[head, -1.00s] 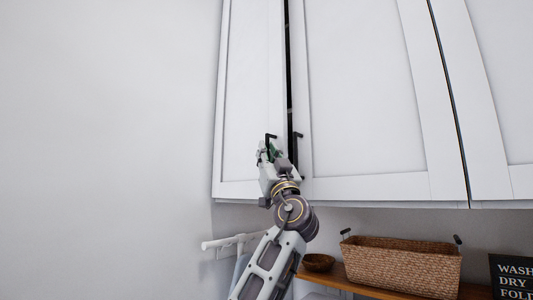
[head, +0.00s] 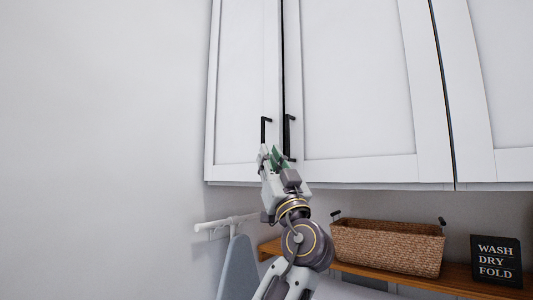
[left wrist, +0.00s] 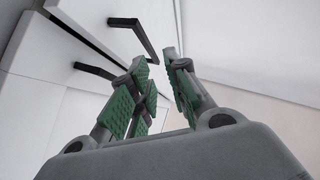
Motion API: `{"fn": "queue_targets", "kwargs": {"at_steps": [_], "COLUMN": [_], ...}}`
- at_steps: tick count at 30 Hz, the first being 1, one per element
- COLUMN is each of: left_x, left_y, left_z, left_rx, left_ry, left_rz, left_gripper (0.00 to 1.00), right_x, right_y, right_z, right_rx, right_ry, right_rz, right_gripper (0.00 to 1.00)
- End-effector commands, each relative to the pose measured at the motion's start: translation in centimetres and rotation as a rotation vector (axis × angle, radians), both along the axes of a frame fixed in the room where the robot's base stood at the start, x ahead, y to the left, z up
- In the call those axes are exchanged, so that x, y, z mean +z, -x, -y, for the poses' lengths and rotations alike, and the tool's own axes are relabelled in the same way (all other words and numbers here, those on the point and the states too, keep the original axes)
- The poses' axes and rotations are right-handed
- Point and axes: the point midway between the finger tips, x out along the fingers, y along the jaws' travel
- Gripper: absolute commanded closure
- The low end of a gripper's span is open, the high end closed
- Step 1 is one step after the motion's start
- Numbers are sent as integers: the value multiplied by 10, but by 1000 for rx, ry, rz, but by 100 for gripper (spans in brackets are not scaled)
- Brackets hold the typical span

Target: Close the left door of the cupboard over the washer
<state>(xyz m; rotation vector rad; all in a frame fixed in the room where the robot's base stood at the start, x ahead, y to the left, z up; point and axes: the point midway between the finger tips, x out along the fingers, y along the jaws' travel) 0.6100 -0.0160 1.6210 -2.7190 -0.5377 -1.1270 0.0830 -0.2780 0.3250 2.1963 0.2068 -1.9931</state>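The cupboard's left door (head: 240,100) is the narrow white panel beside the wall in the head view. It looks nearly flush with the neighbouring door (head: 355,80), with a thin dark gap between them. Its black handle (head: 265,130) is by its lower right edge and shows close to my fingertips in the left wrist view (left wrist: 135,32). My left gripper (head: 271,155) is in front of the door's lower right part, just below the handle. Contact with the door cannot be told. My right gripper is not in view.
The neighbouring door's black handle (head: 289,137) is just right of my left gripper. Below are a shelf (head: 370,279) with a wicker basket (head: 388,246) and a sign (head: 496,260). An ironing board (head: 238,268) hangs at the left wall, which is otherwise clear.

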Motion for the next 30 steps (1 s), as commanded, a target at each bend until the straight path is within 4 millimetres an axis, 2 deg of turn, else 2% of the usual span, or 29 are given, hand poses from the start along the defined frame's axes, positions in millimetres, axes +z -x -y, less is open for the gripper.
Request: {"fn": "queue_targets", "kwargs": {"at_steps": [8,25,30], "left_x": [-8,-10,-25], "left_y": [8,7,-2], "left_z": [3,3,-5], "left_rx": [-1,-1,1], "left_ry": [1,2,15], "left_rz": [-1,-3,-39], "left_gripper": [82,82,82], "right_x": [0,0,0], "right_y": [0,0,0], "right_z": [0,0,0], "right_rx": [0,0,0], "right_ry": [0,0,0], "right_rz": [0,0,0], "right_gripper": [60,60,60]}}
